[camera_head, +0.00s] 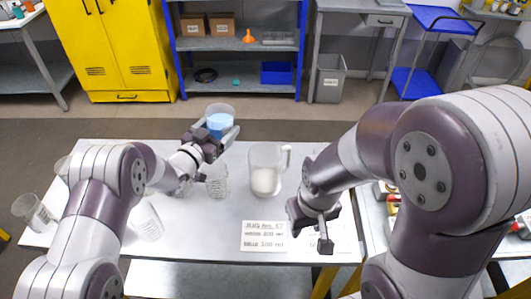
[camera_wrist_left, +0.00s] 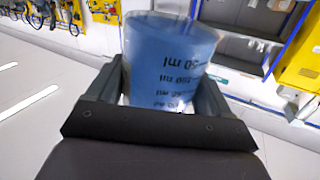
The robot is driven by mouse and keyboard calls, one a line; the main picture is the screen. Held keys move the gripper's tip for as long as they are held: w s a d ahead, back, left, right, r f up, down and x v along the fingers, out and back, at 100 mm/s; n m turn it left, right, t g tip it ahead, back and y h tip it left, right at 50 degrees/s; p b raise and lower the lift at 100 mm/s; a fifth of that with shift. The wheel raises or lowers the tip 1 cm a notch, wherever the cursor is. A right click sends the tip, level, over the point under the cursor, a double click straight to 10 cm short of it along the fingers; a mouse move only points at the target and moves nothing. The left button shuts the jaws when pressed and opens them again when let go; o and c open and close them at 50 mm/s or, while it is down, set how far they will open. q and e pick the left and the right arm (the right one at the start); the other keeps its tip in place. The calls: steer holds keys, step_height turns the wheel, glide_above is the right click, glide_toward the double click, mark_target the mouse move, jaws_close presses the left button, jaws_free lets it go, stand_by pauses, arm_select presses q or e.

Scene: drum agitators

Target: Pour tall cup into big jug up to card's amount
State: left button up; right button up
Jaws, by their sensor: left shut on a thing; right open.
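My left gripper (camera_head: 222,136) is shut on a clear cup (camera_head: 220,110) holding blue liquid, above the far edge of the table. In the left wrist view the cup (camera_wrist_left: 172,60) sits between the two fingers, its printed ml marks upside down in the picture. The big jug (camera_head: 267,165), clear with a handle on its right, stands upright at the table's middle, right of the held cup and nearer. It has whitish contents low down. The white card (camera_head: 264,243) lies in front of the jug; its print is too small to read surely. My right gripper (camera_head: 312,233) is open and empty, right of the card.
A clear graduated cup (camera_head: 217,184) stands just left of the jug. Another cup (camera_head: 148,222) is near the front left, and one (camera_head: 35,213) is at the left edge. A second table (camera_head: 376,232) adjoins on the right.

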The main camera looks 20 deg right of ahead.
arm_select(q)
steer(key=shift+s+d+f+m+y, duration=0.2)
steer(key=shift+d+m, duration=0.1)
steer(key=shift+m, duration=0.3)
steer(key=shift+s+d+f+m+y, duration=0.15)
steer(key=shift+d+m, duration=0.1)
steer(key=shift+m, duration=0.35)
steer(key=shift+s+d+f+m+p, duration=0.2)
steer(key=shift+d+m+p, duration=0.15)
steer(key=shift+m, duration=0.25)
steer(key=shift+d+f+g, duration=0.1)
steer(key=shift+f+g, duration=0.1)
steer(key=shift+g, duration=0.1)
steer(key=shift+s+d+r+m+y+p, duration=0.25)
steer(key=shift+d+r+m+p, duration=0.1)
steer(key=shift+m, duration=0.35)
steer(key=shift+d+r+m+p, duration=0.15)
steer(key=shift+m+p, duration=0.15)
steer(key=shift+p, duration=0.1)
steer(key=shift+s, duration=0.15)
steer(key=shift+d+f+m, duration=0.1)
steer(key=shift+f+m, duration=0.1)
steer(key=shift+m, duration=0.3)
steer(key=shift+f, duration=0.1)
stand_by(0.4)
